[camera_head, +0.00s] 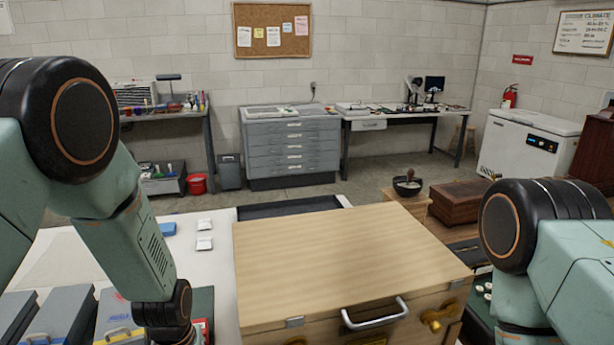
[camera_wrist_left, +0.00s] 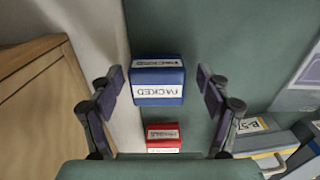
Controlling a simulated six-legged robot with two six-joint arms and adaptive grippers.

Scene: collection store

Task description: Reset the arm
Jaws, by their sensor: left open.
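My left arm (camera_head: 130,240) comes down at the left of the head view, and its gripper is out of that frame. In the left wrist view my left gripper (camera_wrist_left: 160,86) is open and empty. A blue block (camera_wrist_left: 157,98) labelled PACKED shows between the fingertips in the picture, with a gap on each side. A smaller red labelled block (camera_wrist_left: 162,150) lies below it in the picture.
A wooden chest (camera_head: 345,250) with a metal handle stands beside the left arm. Grey boxes (camera_head: 65,312) lie at the front left. A dark tray (camera_head: 288,207) and small white items (camera_head: 204,243) lie on the white table. The table's left middle is mostly clear.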

